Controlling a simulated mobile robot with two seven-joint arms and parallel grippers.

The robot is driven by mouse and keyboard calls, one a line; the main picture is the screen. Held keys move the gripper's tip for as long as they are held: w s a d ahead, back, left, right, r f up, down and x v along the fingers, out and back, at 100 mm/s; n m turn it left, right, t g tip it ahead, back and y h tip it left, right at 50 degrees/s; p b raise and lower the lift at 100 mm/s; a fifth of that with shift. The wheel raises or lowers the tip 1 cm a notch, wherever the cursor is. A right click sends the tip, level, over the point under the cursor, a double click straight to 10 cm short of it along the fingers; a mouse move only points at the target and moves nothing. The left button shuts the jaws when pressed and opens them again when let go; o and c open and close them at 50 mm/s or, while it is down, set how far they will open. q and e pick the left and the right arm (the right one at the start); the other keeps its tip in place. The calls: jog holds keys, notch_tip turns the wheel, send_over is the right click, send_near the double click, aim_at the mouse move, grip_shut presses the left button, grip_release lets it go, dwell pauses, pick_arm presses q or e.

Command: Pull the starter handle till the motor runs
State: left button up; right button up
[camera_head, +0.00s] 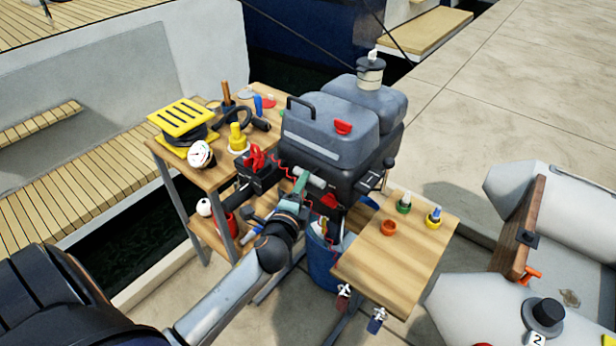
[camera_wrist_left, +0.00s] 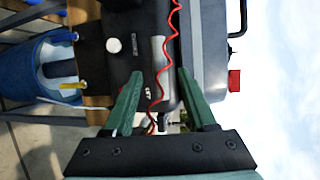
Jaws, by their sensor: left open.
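The motor (camera_head: 322,140) is a grey outboard with a black lower cowl, standing between two wooden benches. A light grey cylindrical grip (camera_head: 310,177), which looks like the starter handle, lies across the front of its lower cowl. My left gripper (camera_head: 298,188) is just in front of this grip. In the left wrist view, its two green fingers (camera_wrist_left: 160,85) are apart, and the grey grip (camera_wrist_left: 158,62) shows between them against the black cowl. I cannot tell whether either finger touches it. My right gripper is not in view.
A red coiled cord (camera_wrist_left: 174,50) hangs close to the fingers. A blue bucket (camera_head: 322,262) stands below the motor.

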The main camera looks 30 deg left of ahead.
aim_at(313, 174)
pick_arm(q)
jog(key=shift+x, duration=2.6)
jog(key=shift+c, duration=0.2)
grip_shut()
jog(key=shift+f, duration=0.1)
